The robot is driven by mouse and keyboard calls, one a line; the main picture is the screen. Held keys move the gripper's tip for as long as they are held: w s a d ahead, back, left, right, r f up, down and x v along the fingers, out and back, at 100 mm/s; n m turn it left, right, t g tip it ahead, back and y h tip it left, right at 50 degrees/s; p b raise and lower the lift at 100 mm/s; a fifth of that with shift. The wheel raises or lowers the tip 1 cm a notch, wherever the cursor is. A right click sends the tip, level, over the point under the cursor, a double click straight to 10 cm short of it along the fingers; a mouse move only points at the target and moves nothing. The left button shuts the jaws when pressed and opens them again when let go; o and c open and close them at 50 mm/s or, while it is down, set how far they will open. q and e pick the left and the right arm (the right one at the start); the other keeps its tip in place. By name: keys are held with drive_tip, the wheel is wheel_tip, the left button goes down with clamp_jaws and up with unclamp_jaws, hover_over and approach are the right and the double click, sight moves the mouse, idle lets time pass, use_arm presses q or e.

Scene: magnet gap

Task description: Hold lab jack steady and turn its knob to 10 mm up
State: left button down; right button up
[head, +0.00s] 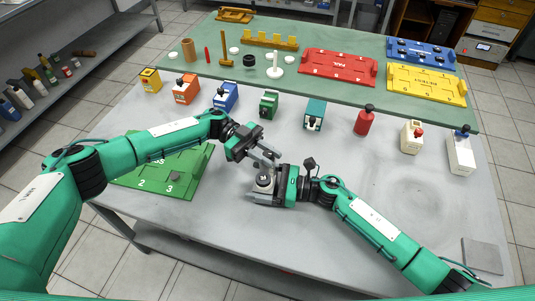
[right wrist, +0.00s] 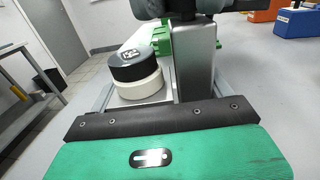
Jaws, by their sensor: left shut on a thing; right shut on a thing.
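The lab jack (head: 263,189) is a small grey device near the table's middle. A pale cylinder with a black, marked top (right wrist: 130,65) stands on its plate, left of a grey finger in the right wrist view. My right gripper (head: 266,196) comes in from the right, low down, and is shut on the jack. My left gripper (head: 270,160) reaches in from the upper left and is shut at the jack's far side. The knob is hidden among the fingers, so I cannot tell which part each gripper holds.
A green numbered board (head: 150,177) lies left on the grey table, beneath my left arm. A grey square plate (head: 482,255) lies at the right corner. The front table is clear.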

idle(0.3)
use_arm(q)
drive_tip(key=c, duration=1.2)
unclamp_jaws()
drive_tip(key=shift+c, duration=0.2)
drive_tip(key=v, duration=1.2)
use_arm(e)
drive_tip(key=o, duration=1.1)
drive_tip(key=shift+c, duration=0.2)
